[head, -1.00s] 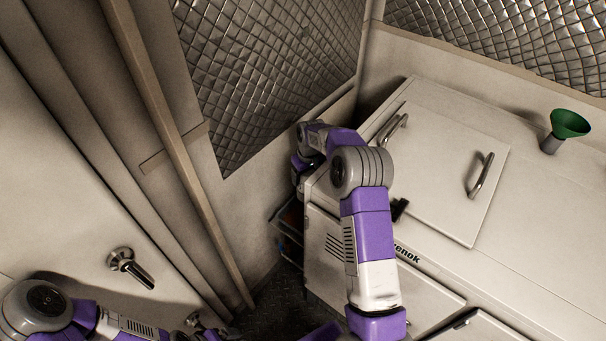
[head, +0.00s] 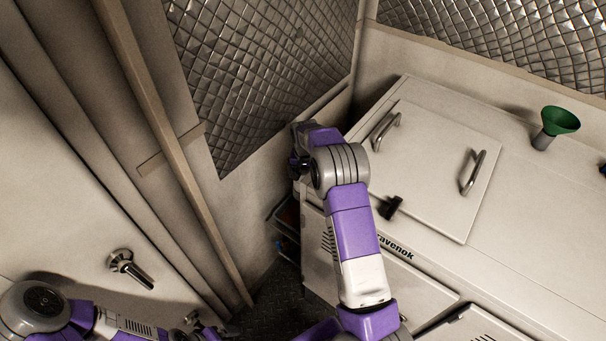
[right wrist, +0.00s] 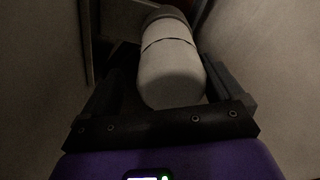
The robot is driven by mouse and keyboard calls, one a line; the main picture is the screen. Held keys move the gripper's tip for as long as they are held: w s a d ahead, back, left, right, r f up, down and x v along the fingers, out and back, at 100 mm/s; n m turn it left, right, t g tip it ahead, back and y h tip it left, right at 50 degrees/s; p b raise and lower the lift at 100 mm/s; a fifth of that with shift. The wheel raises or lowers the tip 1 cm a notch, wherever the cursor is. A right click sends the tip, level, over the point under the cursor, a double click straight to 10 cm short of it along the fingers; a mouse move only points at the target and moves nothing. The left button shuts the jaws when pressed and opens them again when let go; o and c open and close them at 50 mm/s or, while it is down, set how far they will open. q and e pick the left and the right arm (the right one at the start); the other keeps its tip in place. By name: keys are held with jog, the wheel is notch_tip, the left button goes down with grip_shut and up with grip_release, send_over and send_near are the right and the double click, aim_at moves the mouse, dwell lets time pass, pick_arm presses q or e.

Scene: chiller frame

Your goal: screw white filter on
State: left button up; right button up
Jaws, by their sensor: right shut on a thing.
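In the right wrist view, the white filter (right wrist: 170,75), a pale rounded cylinder with a dark line around it, lies lengthwise between the two dark fingers of my right gripper (right wrist: 172,62). The gripper is shut on it. The filter's far end meets a darker round part in shadow; I cannot tell whether it is threaded there. In the head view, my right arm reaches down past the far left corner of the white cabinet, and the filter is hidden.
The white cabinet (head: 520,210) has a lid with two metal handles and a black latch (head: 389,207). A green funnel (head: 560,121) stands on top. A wall with a metal handle (head: 130,268) is at left. A narrow floor gap (head: 280,305) lies between wall and cabinet.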

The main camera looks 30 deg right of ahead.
jog(key=shift+d, duration=0.15)
jog(key=n, duration=0.2)
jog(key=shift+w+f+n, duration=0.1)
jog(key=shift+w+n, duration=0.05)
jog(key=shift+n, duration=0.25)
jog(key=n, duration=0.4)
jog(key=shift+w+a+y, duration=0.15)
jog(key=shift+a+y, duration=0.2)
jog(key=shift+y, duration=0.05)
jog(key=n, duration=0.4)
jog(key=shift+w+a+y, duration=0.25)
jog(key=shift+y, duration=0.05)
jog(key=n, duration=0.4)
jog(key=shift+w+a+p, duration=0.15)
jog(key=shift+w+p, duration=0.05)
jog(key=shift+p, duration=0.1)
jog(key=shift+c, duration=0.4)
